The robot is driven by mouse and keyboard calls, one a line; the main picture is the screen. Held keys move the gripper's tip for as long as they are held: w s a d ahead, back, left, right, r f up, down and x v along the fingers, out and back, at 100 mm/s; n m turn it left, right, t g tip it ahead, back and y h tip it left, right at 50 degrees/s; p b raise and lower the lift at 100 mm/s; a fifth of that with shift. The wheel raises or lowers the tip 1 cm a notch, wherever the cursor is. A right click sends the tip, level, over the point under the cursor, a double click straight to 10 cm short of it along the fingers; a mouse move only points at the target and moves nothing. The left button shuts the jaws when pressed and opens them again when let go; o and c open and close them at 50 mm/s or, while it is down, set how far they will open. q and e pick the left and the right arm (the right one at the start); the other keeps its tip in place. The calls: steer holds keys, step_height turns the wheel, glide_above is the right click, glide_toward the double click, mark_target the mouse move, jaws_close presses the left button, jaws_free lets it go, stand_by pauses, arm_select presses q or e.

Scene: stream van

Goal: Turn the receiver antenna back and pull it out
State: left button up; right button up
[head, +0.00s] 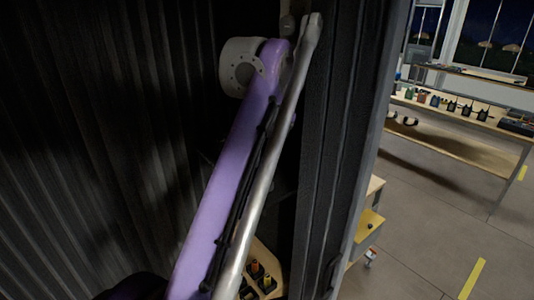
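No receiver antenna can be made out for sure in the head view. A long silver bar (268,165) slants from the bottom centre up to the dark door post, with a flattened end at the top; I cannot tell what it belongs to. A purple arm link with a pale grey joint, which looks like mine, runs close along its left side and hides what lies behind. Neither of my grippers shows in this view.
A dark ribbed wall (100,130) fills the left. A dark post (340,150) stands right of the bar. Below is a wooden board (272,258) with black and orange-yellow parts.

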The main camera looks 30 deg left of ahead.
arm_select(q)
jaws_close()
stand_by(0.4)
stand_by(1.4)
